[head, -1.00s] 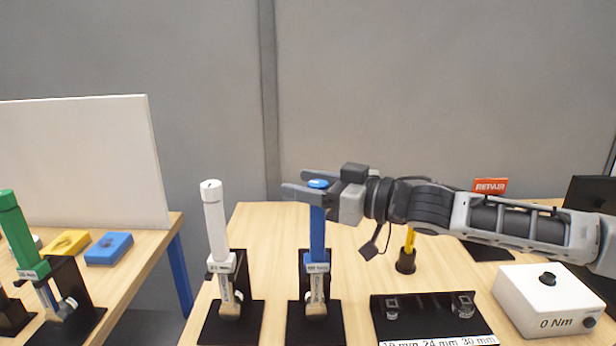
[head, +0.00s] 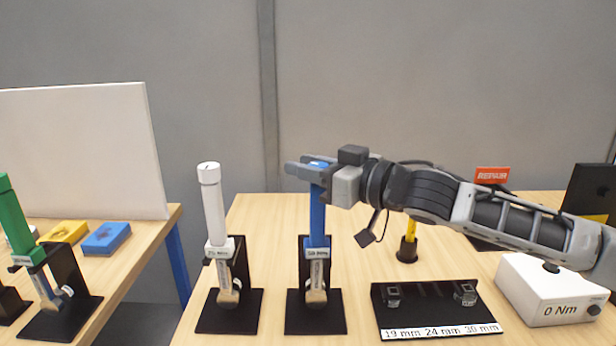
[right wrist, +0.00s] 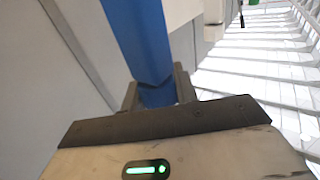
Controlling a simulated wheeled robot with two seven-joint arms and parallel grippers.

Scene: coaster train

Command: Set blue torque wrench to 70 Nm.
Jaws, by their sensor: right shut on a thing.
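The blue torque wrench (head: 317,228) stands upright in a black stand on the table, with a small label near its lower part that is too small to read. My right gripper (head: 308,170) is shut on the top end of its blue handle. The right wrist view shows the blue handle (right wrist: 139,38) between the two fingers (right wrist: 158,95). The fingers cover part of the handle's top. My left gripper is not in view.
A white wrench (head: 213,205) stands to the left, a green one (head: 15,215) on the left table. A socket holder (head: 430,308) labelled 19, 24 and 30 mm and a white box (head: 550,285) reading 0 Nm are to the right. A yellow-handled tool (head: 410,232) stands behind the holder.

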